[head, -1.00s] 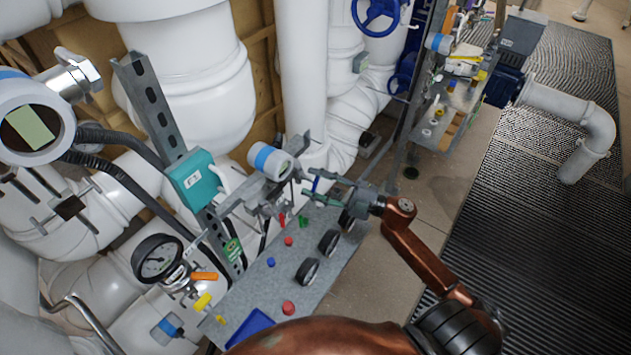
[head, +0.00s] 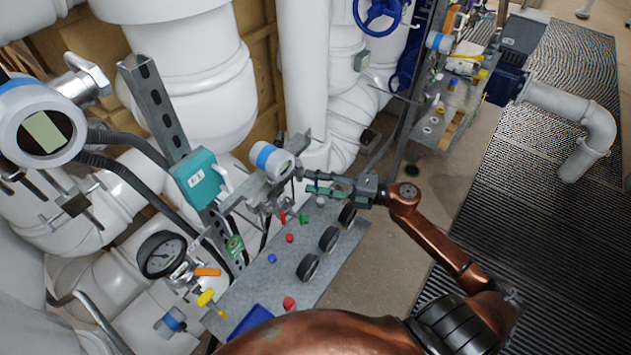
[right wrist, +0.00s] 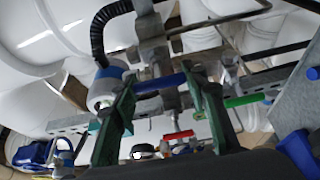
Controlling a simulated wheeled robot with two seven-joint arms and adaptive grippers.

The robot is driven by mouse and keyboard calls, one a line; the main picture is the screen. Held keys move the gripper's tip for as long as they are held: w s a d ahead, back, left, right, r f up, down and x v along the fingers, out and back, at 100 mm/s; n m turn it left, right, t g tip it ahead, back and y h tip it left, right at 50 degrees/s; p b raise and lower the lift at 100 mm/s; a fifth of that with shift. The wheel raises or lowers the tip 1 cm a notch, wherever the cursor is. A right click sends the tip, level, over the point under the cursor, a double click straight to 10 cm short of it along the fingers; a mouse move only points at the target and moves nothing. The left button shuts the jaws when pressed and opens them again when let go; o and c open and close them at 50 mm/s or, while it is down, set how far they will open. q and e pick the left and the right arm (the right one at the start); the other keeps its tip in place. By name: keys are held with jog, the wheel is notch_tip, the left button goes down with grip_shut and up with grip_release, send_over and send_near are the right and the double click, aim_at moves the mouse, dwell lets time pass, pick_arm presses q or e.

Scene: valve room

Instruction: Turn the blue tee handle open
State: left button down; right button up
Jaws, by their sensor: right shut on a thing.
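The blue tee handle (right wrist: 160,84) is a short blue bar across the middle of the right wrist view, in front of a metal valve body. My right gripper (right wrist: 165,92) has its two green fingers at opposite ends of this bar and is shut on it. In the head view my right gripper (head: 318,188) reaches in from the right, at the small valve beside the blue-and-white transmitter (head: 270,159). There its fingers largely hide the handle. My left gripper is not in view.
A grey panel (head: 262,292) with black knobs and coloured buttons lies just below the gripper. A green handle (right wrist: 243,100) and a red handle (right wrist: 178,136) are close to the fingers. A pressure gauge (head: 161,254) and teal box (head: 198,178) stand to the left.

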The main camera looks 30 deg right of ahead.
dwell(0.3)
jog(key=o, duration=1.2)
jog(key=shift+c, duration=0.2)
jog(key=v, duration=1.2)
